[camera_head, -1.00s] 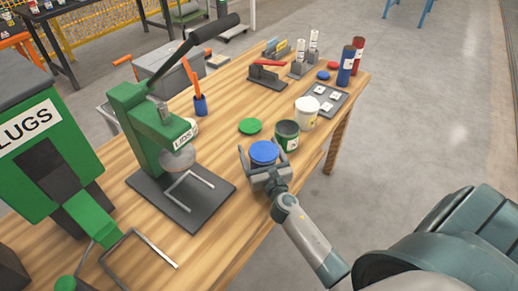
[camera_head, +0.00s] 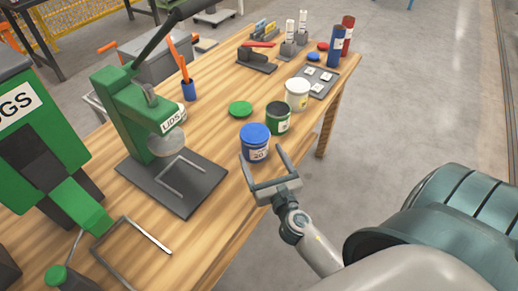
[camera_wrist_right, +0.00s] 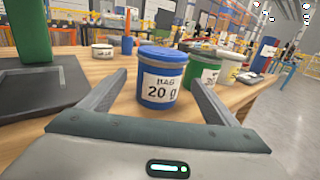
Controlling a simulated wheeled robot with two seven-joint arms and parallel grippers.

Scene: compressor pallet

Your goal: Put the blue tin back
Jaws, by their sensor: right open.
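The blue tin (camera_head: 255,143) stands upright on the wooden table near its front edge, with its blue lid on. In the right wrist view the blue tin (camera_wrist_right: 161,80) carries a white label reading "20 g". My right gripper (camera_head: 262,155) is open and empty, just in front of the tin on the near side. In the right wrist view its two fingers (camera_wrist_right: 155,92) point towards the tin, one to each side of it, with the tin beyond the palm. My left gripper is not in view.
A dark green tin (camera_head: 278,118) and a white tin (camera_head: 297,94) stand behind the blue tin. A green lid (camera_head: 240,109) lies to their left. The green lid press (camera_head: 150,125) on its dark base is at left. Bare tabletop (camera_head: 222,140) lies between.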

